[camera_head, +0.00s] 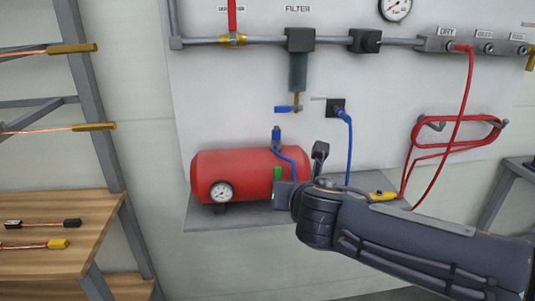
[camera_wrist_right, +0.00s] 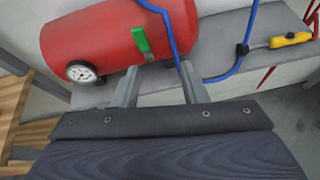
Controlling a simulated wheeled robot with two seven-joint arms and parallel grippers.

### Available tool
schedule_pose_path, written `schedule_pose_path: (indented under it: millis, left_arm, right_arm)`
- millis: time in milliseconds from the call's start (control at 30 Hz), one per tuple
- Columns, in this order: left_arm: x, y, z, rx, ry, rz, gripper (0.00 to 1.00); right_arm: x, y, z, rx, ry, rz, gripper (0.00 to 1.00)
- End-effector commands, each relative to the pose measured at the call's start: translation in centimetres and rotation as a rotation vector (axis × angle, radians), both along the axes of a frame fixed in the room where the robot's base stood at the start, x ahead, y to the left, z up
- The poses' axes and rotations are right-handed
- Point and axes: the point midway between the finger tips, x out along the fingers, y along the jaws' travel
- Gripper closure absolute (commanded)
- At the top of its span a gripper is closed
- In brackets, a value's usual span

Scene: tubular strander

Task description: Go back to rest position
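My right arm comes in from the right in the head view, its wrist in front of the shelf's right half. In the wrist view my right gripper (camera_wrist_right: 157,78) has its two grey fingers apart, with nothing held between them. Behind them lies the red tank (camera_head: 240,173) with a gauge (camera_head: 221,192) and a green part (camera_wrist_right: 140,39). It lies on the grey shelf (camera_head: 235,219). A blue hose (camera_wrist_right: 168,30) runs down behind the right finger; I cannot tell whether they touch. My left gripper is not in view.
A yellow-handled tool (camera_wrist_right: 290,39) lies on the shelf right of the gripper. A red hose (camera_head: 465,95) hangs from the wall manifold. A filter (camera_head: 298,72) and valves are above. A wooden rack (camera_head: 60,210) with cables stands at left.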

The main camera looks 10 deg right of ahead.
Motion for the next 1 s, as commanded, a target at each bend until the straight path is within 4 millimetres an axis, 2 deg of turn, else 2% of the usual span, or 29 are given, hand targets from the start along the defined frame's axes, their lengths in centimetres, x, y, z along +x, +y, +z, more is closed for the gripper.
schedule_pose_path:
  millis: [33, 133, 200, 300, 433, 500, 600, 633, 733, 1000]
  left_arm:
    - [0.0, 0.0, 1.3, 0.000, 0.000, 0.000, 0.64]
    - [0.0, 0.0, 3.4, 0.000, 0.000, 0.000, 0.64]
    - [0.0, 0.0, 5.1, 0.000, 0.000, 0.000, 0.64]
    - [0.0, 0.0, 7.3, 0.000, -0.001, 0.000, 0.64]
    - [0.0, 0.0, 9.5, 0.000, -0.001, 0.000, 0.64]
    - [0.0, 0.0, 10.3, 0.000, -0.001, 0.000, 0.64]
    - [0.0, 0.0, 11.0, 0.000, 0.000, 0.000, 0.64]
    - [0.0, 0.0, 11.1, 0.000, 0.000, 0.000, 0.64]
    - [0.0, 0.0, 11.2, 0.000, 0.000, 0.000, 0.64]
    - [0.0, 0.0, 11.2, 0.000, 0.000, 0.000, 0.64]
  right_arm:
    - [-1.0, -2.5, 0.5, 0.121, 0.039, -0.099, 0.61]
    - [-4.8, -7.8, -0.3, 0.493, 0.149, -0.399, 0.61]
    - [-8.8, -11.2, -1.4, 0.828, 0.227, -0.687, 0.61]
    - [-14.8, -13.5, -2.9, 1.303, 0.307, -1.120, 0.61]
    - [-21.3, -13.1, -4.0, 1.832, 0.367, -1.640, 0.61]
    - [-23.6, -12.1, -4.1, 2.046, 0.390, -1.866, 0.61]
    - [-25.5, -10.7, -4.1, 2.254, 0.416, -2.102, 0.61]
    - [-25.9, -10.4, -4.2, -2.248, -0.414, 2.109, 0.61]
    - [-26.5, -9.8, -4.2, -2.148, -0.396, 2.035, 0.61]
    - [-26.5, -9.7, -4.2, -2.142, -0.395, 2.031, 0.61]
